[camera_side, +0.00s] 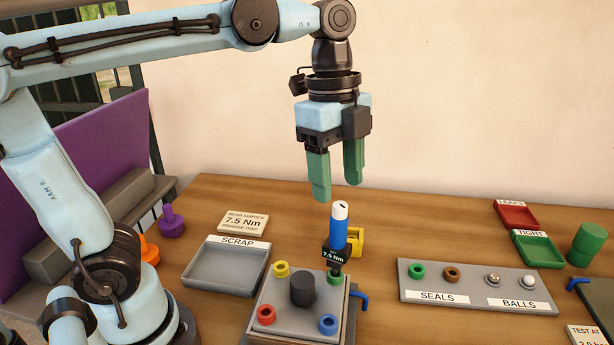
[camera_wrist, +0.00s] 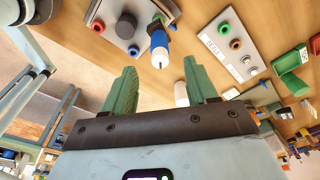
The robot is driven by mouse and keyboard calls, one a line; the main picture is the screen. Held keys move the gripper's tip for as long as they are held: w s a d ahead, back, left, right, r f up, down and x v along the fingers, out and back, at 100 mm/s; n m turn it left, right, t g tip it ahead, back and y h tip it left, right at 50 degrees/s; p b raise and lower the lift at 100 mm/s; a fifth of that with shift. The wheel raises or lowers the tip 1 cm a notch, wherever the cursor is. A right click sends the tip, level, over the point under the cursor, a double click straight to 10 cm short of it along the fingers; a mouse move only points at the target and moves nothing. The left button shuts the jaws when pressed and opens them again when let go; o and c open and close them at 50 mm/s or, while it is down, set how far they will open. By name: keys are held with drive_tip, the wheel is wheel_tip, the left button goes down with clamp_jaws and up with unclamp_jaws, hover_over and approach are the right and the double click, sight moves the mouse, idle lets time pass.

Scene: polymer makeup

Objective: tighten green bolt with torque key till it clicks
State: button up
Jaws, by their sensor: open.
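The torque key (camera_side: 339,228) has a blue handle with a white top and a black block marked 7.5 Nm. It stands upright at the back right corner of the grey plate fixture (camera_side: 262,318), over the green bolt (camera_side: 334,279), which it partly hides. In the wrist view the key (camera_wrist: 159,45) shows beyond my fingers. My gripper (camera_side: 336,185) has green fingers, is open and empty, and hangs above the key without touching it. Its fingers also show in the wrist view (camera_wrist: 163,88). Yellow, red and blue bolts sit at the plate's other corners around a dark central cylinder (camera_side: 302,289).
A yellow holder (camera_side: 356,241) stands just behind the key. A SCRAP tray (camera_side: 225,268) is at left, and a panel (camera_side: 480,288) with seals and balls at right. Red LEAKS (camera_side: 516,215) and green TIGHT (camera_side: 538,249) trays lie behind it. A blue lever (camera_side: 359,300) projects from the fixture.

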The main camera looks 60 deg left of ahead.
sight(340, 216)
wheel_tip(340, 216, up, 3)
drive_tip(key=m, duration=0.3)
drive_tip(key=shift+d+r+m+y, duration=0.1)
drive_tip(key=shift+m+y, duration=0.2)
drive_tip(key=m, duration=0.4)
drive_tip(key=shift+d+f+m+y, duration=0.3)
drive_tip(key=shift+d+m+y, duration=0.05)
drive_tip(key=shift+m+y, duration=0.05)
wheel_tip(340, 216, down, 12)
